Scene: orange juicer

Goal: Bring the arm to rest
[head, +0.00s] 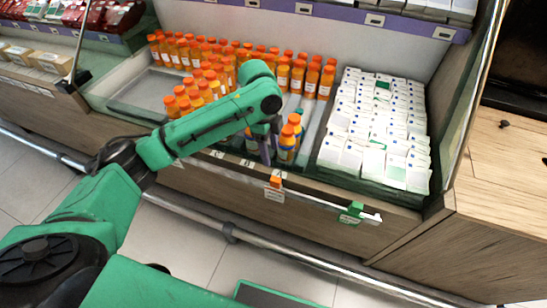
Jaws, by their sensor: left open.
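My left arm comes in from the left, and its left gripper (265,140) hangs at the front edge of the display shelf. Its fingers point down and are open, with no object visible between them. Orange-capped juice bottles (287,143) stand just right of the fingers; whether they touch the gripper I cannot tell. More orange juice bottles (208,62) stand in rows farther back and partly behind my arm. My right gripper does not show.
White cartons (378,125) fill the right part of the shelf. A metal rail (230,232) runs along the shelf's base. A wooden cabinet (495,210) stands at right. Red packages (100,15) sit at the upper left. The tiled floor (190,240) in front looks clear.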

